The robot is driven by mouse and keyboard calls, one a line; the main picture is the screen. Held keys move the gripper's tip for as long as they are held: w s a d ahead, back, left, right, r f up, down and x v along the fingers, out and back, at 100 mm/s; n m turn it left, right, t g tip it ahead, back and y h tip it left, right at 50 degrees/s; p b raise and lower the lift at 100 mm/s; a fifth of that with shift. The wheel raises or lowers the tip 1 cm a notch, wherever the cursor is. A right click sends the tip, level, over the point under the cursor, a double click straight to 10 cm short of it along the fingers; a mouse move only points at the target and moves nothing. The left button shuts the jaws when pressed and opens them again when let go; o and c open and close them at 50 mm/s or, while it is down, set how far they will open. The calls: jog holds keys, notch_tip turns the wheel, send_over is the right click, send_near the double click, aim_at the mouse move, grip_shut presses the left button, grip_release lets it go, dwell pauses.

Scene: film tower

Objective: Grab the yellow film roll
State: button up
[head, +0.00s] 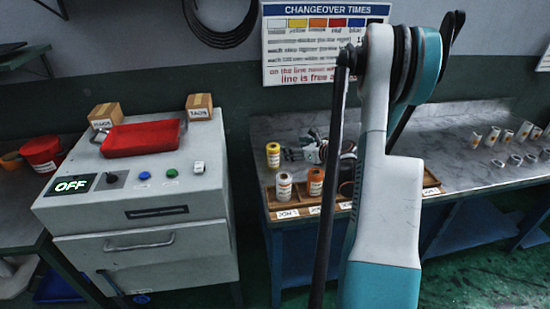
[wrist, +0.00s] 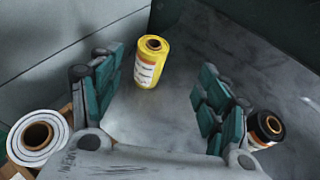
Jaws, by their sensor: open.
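The yellow film roll (head: 273,154) stands upright on the grey metal bench, near its left end. In the wrist view the yellow roll (wrist: 151,62) stands ahead of my gripper (wrist: 153,92), between the lines of its two fingers and nearer the left one. My gripper is open with nothing between its fingers. In the head view my gripper (head: 322,150) is just right of the yellow roll, partly hidden behind my arm.
A white roll (head: 284,187) and an orange roll (head: 315,182) stand in a wooden rack (head: 287,214) at the bench front. A black roll (wrist: 268,127) is beside my right finger. A grey machine (head: 140,210) with a red tray (head: 141,138) stands left.

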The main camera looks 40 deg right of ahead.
jog(key=b, duration=0.2)
send_near(272, 145)
jog(key=x, duration=0.4)
jog(key=shift+d, duration=0.3)
jog(key=x, duration=0.1)
jog(key=b+x, duration=0.1)
jog(key=x, duration=0.1)
jog(key=a+b+x, duration=0.1)
jog(key=shift+w+d+f, duration=0.1)
jog(key=shift+w+f, duration=0.2)
jog(key=shift+f, duration=0.05)
jog(key=shift+w, duration=0.25)
jog(key=c, duration=1.6)
